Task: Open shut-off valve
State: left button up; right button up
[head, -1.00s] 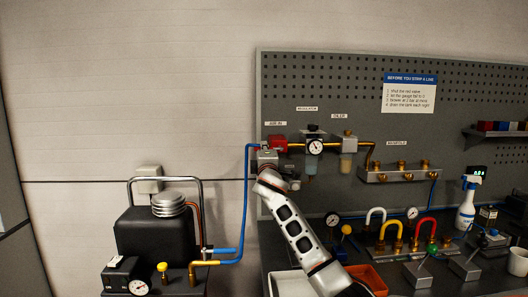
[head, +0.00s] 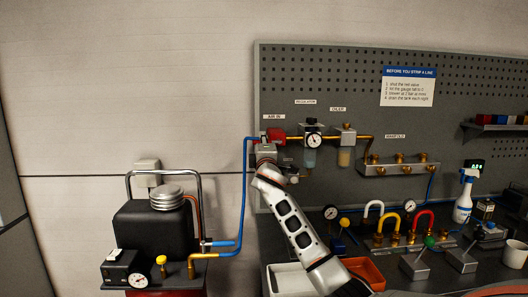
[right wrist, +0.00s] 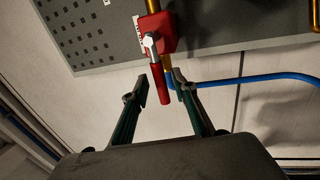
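The shut-off valve is a red block (head: 275,135) under the AIR IN label, at the board's left edge, where the blue hose joins the brass line. In the right wrist view the valve body (right wrist: 157,33) carries a red lever handle (right wrist: 159,82) on a metal stem. The handle points down in that picture, past the board's edge. My right gripper (right wrist: 160,88) is open, with the handle between its fingertips and a gap showing on both sides. In the head view my right gripper (head: 266,153) is just below the valve; its fingers are hard to see. My left gripper is not in view.
A regulator with gauge (head: 313,141) and an oiler (head: 346,145) sit right of the valve. The blue hose (head: 243,190) runs down to the black compressor (head: 155,230). The bench holds a white tray (head: 285,280), an orange tray (head: 367,270) and several coloured pipe bends.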

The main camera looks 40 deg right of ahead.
jog(key=v, duration=1.1)
jog(key=shift+s, duration=0.1)
